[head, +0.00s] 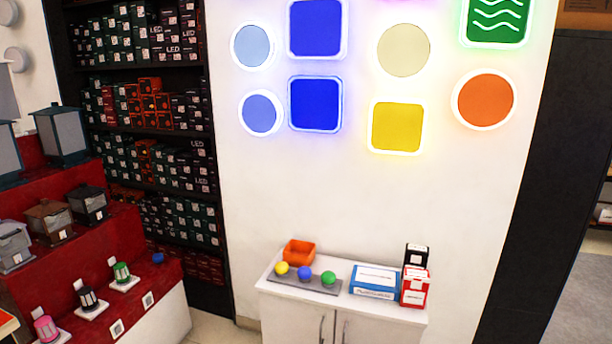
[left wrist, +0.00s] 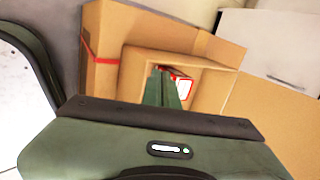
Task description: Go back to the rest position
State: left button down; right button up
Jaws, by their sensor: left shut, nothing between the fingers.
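My left gripper (left wrist: 165,88) shows in the left wrist view. Its fingers are shut with nothing between them. They point toward an open cardboard box (left wrist: 112,85), whose flaps stand out. A small red and white item (left wrist: 182,84) lies inside the box behind the fingertips, partly hidden by them. Neither gripper shows in the head view. My right gripper is not in view.
Red display steps (head: 110,235) with lanterns and dark shelves (head: 150,190) stand left. A dark panel (head: 545,160) stands right.

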pick_arm(q)
jog(key=s+a+f+n+g+b, duration=0.1)
jog(key=s+a+f+n, duration=0.2)
jog(key=s+n, duration=0.3)
jog(key=s+a+f+n+g+b, duration=0.1)
jog(key=s+f+n, duration=0.4)
jog(key=s, duration=0.9)
jog(key=s+a+f+n+g+y+b, duration=0.1)
jog(key=s+a+f+n+g, duration=0.2)
jog(key=s, duration=0.8)
notch_tip(320, 180, down, 2)
jog(key=a+n, duration=0.3)
jog(key=n, duration=0.1)
jog(key=shift+b, duration=0.3)
jog(key=shift+w+d, duration=0.1)
